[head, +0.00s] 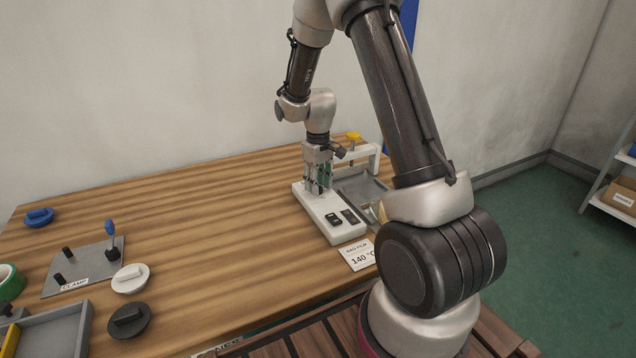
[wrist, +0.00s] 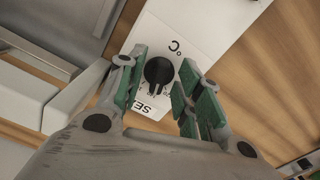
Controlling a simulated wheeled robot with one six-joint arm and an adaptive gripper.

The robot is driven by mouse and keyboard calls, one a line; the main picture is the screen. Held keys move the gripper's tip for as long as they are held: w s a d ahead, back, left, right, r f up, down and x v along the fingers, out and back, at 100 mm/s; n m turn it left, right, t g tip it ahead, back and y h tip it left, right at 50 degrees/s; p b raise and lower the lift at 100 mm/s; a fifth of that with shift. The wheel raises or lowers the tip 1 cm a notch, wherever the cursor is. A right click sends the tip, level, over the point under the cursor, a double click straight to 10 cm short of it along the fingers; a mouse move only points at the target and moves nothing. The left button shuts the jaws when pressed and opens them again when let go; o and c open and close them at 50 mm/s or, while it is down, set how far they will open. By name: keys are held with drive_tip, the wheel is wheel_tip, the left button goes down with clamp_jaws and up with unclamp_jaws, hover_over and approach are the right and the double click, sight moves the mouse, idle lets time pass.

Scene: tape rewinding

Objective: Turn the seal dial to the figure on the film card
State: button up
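The white sealer unit (head: 335,222) stands at the right part of the table. Its round black seal dial (wrist: 159,72) shows in the wrist view on a white face marked "°C" and partly readable "SE"; the figures around it are too small or hidden to read. My gripper (head: 317,188) points down over the unit's far end. In the wrist view the green-padded fingers of my gripper (wrist: 160,90) are apart, with the dial between them and gaps visible on both sides. In the head view the fingers hide the dial. The film card (head: 358,256) lies at the unit's near end and reads "BAG FILM 140 °C".
A grey tray (head: 362,187) and a light frame with a yellow knob (head: 353,135) stand right of the unit. The table's middle is clear.

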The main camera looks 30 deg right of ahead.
wheel_tip(320, 180, up, 12)
idle(0.5)
idle(0.3)
drive_tip(key=s+r+m+t, duration=0.1)
drive_tip(key=s+r, duration=0.4)
drive_tip(key=s, duration=0.4)
drive_tip(key=s+r+m+t, duration=0.1)
drive_tip(key=s+r, duration=0.3)
drive_tip(key=s, duration=0.6)
drive_tip(key=s+r+m+t, duration=0.1)
drive_tip(key=s+r, duration=0.4)
drive_tip(key=s, duration=0.5)
drive_tip(key=shift+a+r+t, duration=0.25)
drive_tip(key=shift+r+t, duration=0.05)
drive_tip(key=shift+t, duration=0.4)
